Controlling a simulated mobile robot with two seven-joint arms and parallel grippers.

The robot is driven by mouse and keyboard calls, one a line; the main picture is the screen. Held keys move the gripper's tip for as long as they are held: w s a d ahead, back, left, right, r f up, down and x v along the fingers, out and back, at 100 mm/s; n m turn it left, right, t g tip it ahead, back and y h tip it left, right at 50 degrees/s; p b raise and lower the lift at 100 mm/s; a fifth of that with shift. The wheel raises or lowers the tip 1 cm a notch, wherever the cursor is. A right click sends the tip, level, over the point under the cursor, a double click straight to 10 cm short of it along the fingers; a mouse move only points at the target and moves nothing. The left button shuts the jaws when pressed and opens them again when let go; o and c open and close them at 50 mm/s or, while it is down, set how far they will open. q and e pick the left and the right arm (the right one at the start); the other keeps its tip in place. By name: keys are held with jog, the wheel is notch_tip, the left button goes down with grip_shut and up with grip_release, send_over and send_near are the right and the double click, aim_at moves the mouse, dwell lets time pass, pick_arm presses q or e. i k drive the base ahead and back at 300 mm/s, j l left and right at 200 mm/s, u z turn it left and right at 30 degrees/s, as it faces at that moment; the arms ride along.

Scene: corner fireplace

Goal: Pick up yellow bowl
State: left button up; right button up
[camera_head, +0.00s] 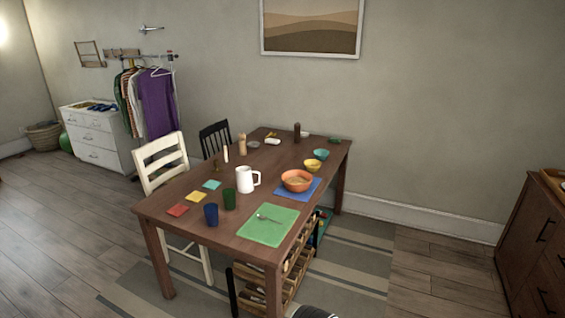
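The small yellow bowl (312,166) stands on the wooden dining table (155,208), towards its right edge. It sits between a larger orange bowl (297,181) in front of it and a small teal bowl (321,154) behind it, close to both. The orange bowl rests on a blue mat (314,190). Neither of my grippers shows in this view. A dark rounded shape shows at the bottom edge, too cut off to tell what it is.
A white pitcher (246,180), a green cup (229,199) and a blue cup (211,215) stand on the table. A green mat (268,226) bears a fork. A white chair (162,163) stands at the left side. A striped rug (360,262) and open floor lie to the right.

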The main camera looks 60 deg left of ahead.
aim_at(310, 161)
jog(key=u, duration=1.7)
